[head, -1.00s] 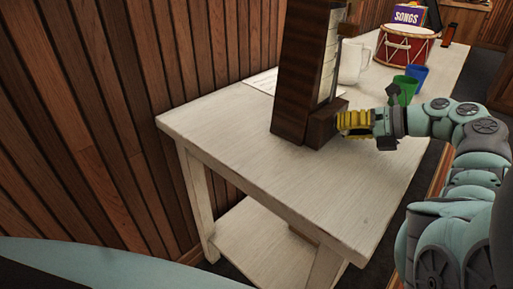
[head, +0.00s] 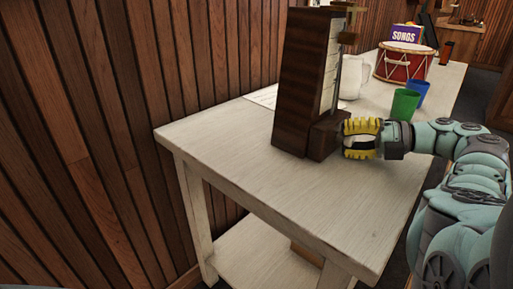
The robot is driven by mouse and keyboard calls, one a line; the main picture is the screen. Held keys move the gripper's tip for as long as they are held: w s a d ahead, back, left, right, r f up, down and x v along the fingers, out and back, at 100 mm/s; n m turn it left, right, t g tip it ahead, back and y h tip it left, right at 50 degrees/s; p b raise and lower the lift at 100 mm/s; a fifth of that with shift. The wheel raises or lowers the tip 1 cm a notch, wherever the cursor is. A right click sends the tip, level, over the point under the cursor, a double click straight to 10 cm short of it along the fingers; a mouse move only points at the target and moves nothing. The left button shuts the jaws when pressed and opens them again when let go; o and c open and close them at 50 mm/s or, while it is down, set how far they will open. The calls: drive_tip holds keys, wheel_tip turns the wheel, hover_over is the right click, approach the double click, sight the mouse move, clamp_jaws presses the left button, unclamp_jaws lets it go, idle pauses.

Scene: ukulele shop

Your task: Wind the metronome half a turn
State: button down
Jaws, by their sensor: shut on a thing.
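The metronome (head: 297,85) is a tall dark-brown wooden case standing upright on the pale table. Its light scale face (head: 329,80) and brass parts (head: 349,40) near the top show on its right side. My gripper (head: 352,138), with yellow fingers, is at the low right side of the case, beside its base block. The fingers are shut on the metronome's winding key, which they hide from view.
The white table (head: 240,160) has free room in front of the metronome. Behind stand a white mug (head: 354,76), a green cup (head: 404,105), a blue cup (head: 420,91), a red drum (head: 402,65) and a purple SONGS box (head: 405,36). Paper (head: 262,97) lies behind the case. A wood wall is at left.

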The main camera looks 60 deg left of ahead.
idle(0.4)
drive_tip(key=c, duration=0.6)
unclamp_jaws()
drive_tip(key=shift+f, duration=0.1)
drive_tip(key=shift+w+d, duration=0.1)
drive_tip(key=shift+w, duration=0.05)
drive_tip(key=shift+w+d, duration=0.1)
drive_tip(key=shift+v, duration=2)
drive_tip(key=shift+r+v, duration=0.15)
drive_tip(key=shift+v, duration=0.75)
drive_tip(key=shift+r+v, duration=0.15)
drive_tip(key=shift+v, duration=0.7)
drive_tip(key=shift+r, duration=0.1)
